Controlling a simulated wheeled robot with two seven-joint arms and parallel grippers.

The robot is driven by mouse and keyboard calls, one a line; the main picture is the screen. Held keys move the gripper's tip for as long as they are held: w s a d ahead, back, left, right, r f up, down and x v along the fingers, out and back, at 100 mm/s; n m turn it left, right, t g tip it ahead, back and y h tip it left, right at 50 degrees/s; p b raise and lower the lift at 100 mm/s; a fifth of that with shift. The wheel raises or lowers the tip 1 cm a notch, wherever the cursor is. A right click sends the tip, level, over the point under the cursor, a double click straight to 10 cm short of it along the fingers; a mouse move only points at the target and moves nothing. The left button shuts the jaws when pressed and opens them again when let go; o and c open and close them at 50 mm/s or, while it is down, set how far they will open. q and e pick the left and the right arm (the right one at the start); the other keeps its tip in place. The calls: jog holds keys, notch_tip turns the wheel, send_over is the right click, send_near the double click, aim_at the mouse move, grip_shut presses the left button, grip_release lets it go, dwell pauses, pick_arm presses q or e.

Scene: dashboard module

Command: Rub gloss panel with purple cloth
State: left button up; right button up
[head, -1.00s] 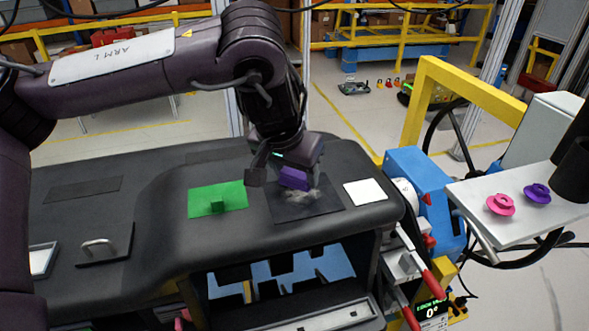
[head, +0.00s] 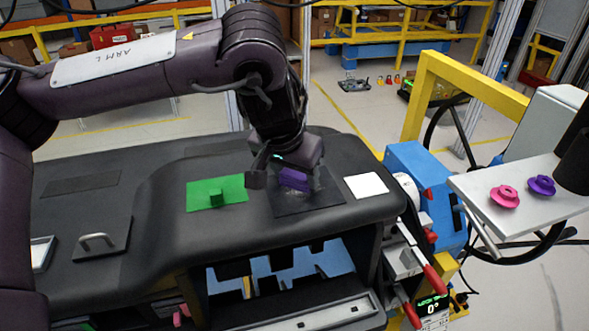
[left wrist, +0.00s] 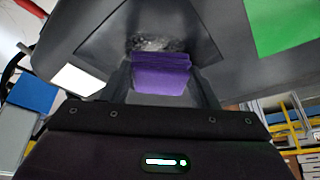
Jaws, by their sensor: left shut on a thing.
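The purple cloth (head: 294,180) is a folded block held between the fingers of my left gripper (head: 285,180). In the left wrist view the cloth (left wrist: 161,74) sits between the two fingers, and my left gripper (left wrist: 160,90) is shut on it. The dark gloss panel (head: 318,200) lies on the dashboard top under the cloth. A greyish smudge shows on the panel (left wrist: 190,40) beside the cloth in the left wrist view. I cannot tell whether the cloth touches the panel. My right gripper is not in view.
A green square with a green block (head: 217,192) lies left of the panel, and a white square (head: 366,186) lies right of it. A handled black plate (head: 101,241) is at the left. A side tray (head: 515,185) holds pink and purple knobs. A yellow frame stands behind.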

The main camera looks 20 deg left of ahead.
aim_at(304, 196)
pick_arm(q)
jog(key=shift+s+d+r+p, duration=0.2)
jog(key=shift+s+d+p, duration=0.6)
jog(key=shift+s, duration=0.45)
jog(key=shift+s+d+f, duration=0.15)
jog(key=shift+s+d, duration=0.2)
jog(key=shift+f, duration=0.1)
